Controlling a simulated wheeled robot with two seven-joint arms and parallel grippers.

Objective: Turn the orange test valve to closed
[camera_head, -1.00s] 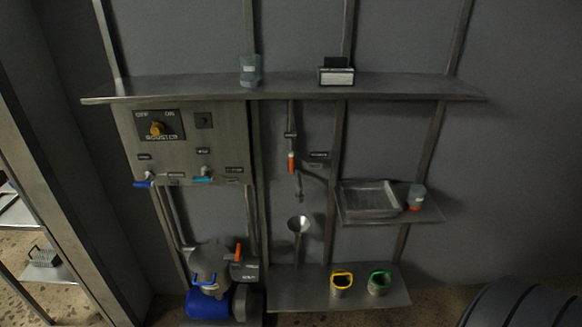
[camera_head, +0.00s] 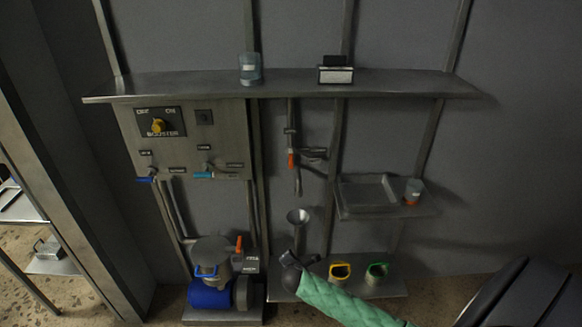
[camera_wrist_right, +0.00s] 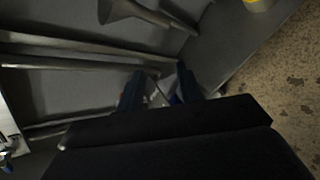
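An orange valve handle (camera_head: 291,160) sits on the vertical pipe in the middle of the wall, above a metal funnel (camera_head: 298,216). It appears to point down along the pipe. A second orange handle (camera_head: 239,244) stands upright beside the pump at the lower left; I cannot read which one is labelled test. My right gripper (camera_head: 288,262), on a green-sleeved arm, is below the funnel, apart from both handles. In the right wrist view its two dark blue fingers (camera_wrist_right: 160,90) stand apart with nothing clearly held. My left gripper is not in view.
A control panel (camera_head: 185,125) with a yellow knob and blue and teal handles is at left. A long shelf (camera_head: 300,88) juts out above. A small shelf with a tray (camera_head: 367,196) is at right. Yellow-rimmed (camera_head: 340,271) and green-rimmed (camera_head: 377,273) cups stand on the lower shelf.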

